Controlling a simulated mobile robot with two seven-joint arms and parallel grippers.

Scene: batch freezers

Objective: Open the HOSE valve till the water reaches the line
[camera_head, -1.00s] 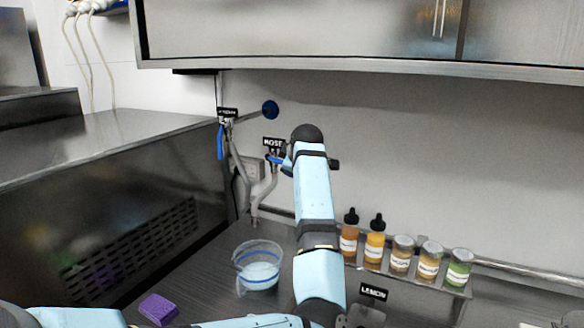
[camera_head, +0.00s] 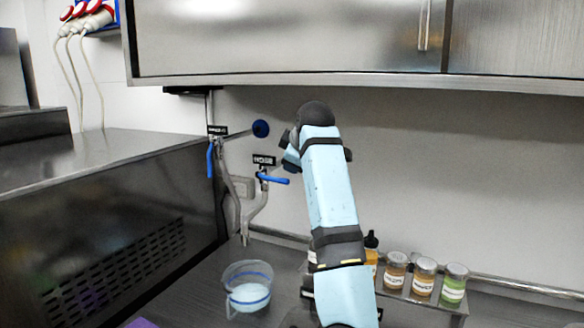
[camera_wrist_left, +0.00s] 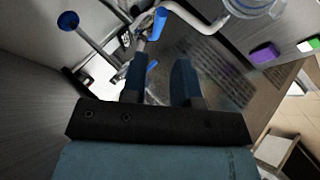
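The HOSE valve shows below its black label (camera_head: 264,160), with its blue handle (camera_head: 273,179) lying roughly level. A blue handle that looks like the same one is near the top of the left wrist view (camera_wrist_left: 159,20). My left gripper (camera_head: 291,157) is just above and right of the handle, apart from it. In the left wrist view its two fingers (camera_wrist_left: 161,72) are spread with nothing held. The clear pitcher (camera_head: 231,274) stands on the counter below, with a blue line around it. Pale water inside sits below that line. My right gripper is out of view.
A second valve with a hanging blue handle (camera_head: 210,159) is left of the HOSE valve. A round blue knob (camera_head: 261,128) is on a pipe beside it. Several bottles and jars (camera_head: 424,279) stand at the right. A steel cabinet (camera_head: 290,40) hangs above.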

